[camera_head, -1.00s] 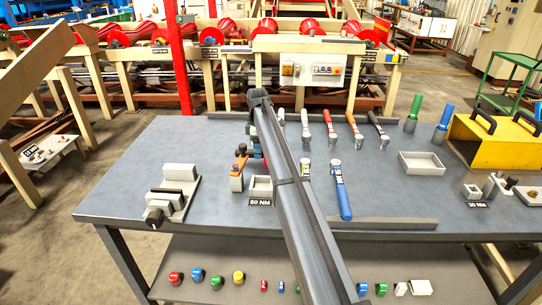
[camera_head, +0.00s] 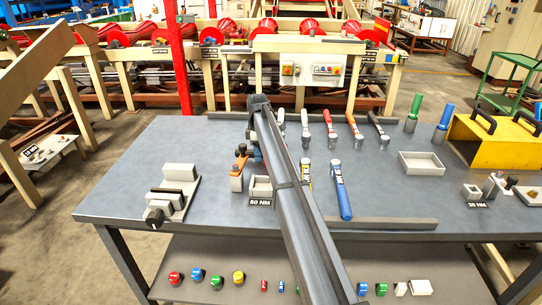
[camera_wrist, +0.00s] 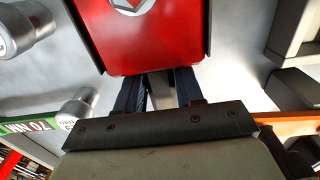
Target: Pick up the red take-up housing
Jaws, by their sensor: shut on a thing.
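The red take-up housing (camera_wrist: 140,45) fills the top middle of the wrist view. It has a flat red face with a pale hexagonal mark and dark side edges. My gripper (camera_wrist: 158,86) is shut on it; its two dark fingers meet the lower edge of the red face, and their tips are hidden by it. In the head view my arm crosses the middle of the workbench and hides the housing and most of the gripper.
The grey workbench (camera_head: 130,190) carries a vise (camera_head: 172,192) at left and a grey open tray (camera_head: 422,163) at right. A blue-handled torque wrench (camera_head: 341,190) lies right of my arm. A yellow box (camera_head: 485,140) stands at far right. An orange-handled tool (camera_wrist: 285,124) shows in the wrist view.

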